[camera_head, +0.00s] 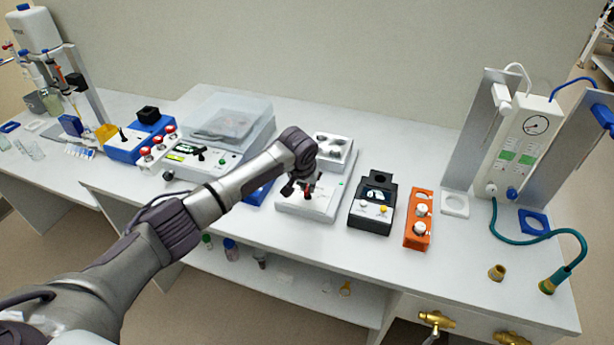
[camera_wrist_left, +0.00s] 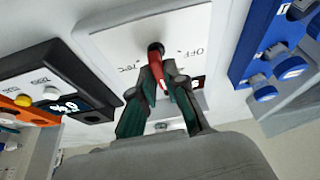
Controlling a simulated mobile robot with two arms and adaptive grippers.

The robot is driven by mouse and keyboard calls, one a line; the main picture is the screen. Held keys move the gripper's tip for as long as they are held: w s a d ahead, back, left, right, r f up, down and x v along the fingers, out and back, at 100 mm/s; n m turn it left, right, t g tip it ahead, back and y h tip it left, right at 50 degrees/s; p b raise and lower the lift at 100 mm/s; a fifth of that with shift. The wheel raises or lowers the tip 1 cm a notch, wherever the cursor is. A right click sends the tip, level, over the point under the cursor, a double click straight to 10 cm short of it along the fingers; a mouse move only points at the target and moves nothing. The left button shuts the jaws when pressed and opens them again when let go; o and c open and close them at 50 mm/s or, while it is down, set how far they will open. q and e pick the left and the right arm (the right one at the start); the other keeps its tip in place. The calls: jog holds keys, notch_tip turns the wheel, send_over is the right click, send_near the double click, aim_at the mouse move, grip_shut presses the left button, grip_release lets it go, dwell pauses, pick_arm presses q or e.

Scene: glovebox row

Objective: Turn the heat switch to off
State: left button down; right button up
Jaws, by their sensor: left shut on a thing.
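The heat switch (camera_wrist_left: 159,75) is a black knob with a red pointer on the white front panel of a heating unit (camera_wrist_left: 118,42). In the left wrist view the panel shows OFF printed to one side of the knob and a temperature mark to the other. My left gripper (camera_wrist_left: 163,82) is shut on the switch, with its green-padded fingers on either side of the pointer. In the head view my left gripper (camera_head: 303,188) is over the white unit (camera_head: 294,207), and the fingers partly hide the switch. My right gripper is not in view.
A black device (camera_head: 371,214) and an orange block with white knobs (camera_head: 417,222) stand to the right. A blue unit (camera_wrist_left: 272,45) flanks the panel in the wrist view. A clear-lidded box (camera_head: 226,118) stands behind to the left. The bench front at right holds a teal hose (camera_head: 535,241).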

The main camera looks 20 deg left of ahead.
pick_arm(q)
jog(key=shift+d+r+n+y+p, duration=0.15)
jog(key=shift+n+y+p, duration=0.25)
jog(key=shift+n+p, duration=0.5)
jog(key=shift+n, duration=0.8)
jog(key=shift+y, duration=0.3)
jog(key=c, duration=1.2)
grip_release()
jog(key=v, duration=1.1)
jog(key=shift+r, duration=0.4)
